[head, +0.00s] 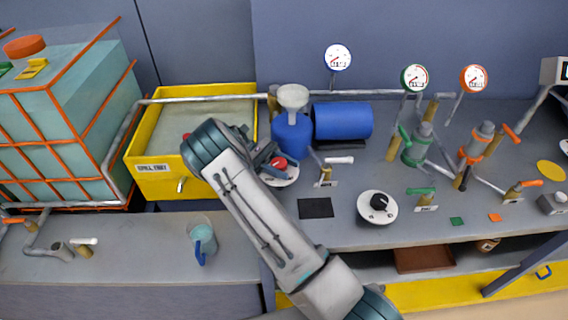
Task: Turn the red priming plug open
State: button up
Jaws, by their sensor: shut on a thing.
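The red priming plug (278,162) shows as a small round red cap above a white round plate (287,180), in front of the blue pump (292,135). My gripper (272,165) reaches it from the left, its dark fingers against the cap. The gripper is shut on the plug; my arm and wrist hide part of the fingers and the plug's left side. How far the plug is turned cannot be told.
A white funnel (293,97) tops the pump, with a blue motor (343,121) to its right. A white-handled valve (338,160) stands close right. A yellow spill tray (147,160) is left.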

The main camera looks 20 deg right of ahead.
aim_at(284, 165)
jog(key=shift+f, duration=0.1)
jog(key=o, duration=1)
notch_tip(284, 165, up, 5)
jog(key=shift+f, duration=0.2)
jog(key=s+d+r, duration=0.2)
jog(key=d, duration=0.1)
jog(key=s+d+r+b, duration=0.1)
jog(key=s+d+r, duration=0.1)
jog(key=d, duration=0.1)
jog(key=s+d+r, duration=0.2)
jog(key=d, duration=0.2)
jog(key=shift+r, duration=0.25)
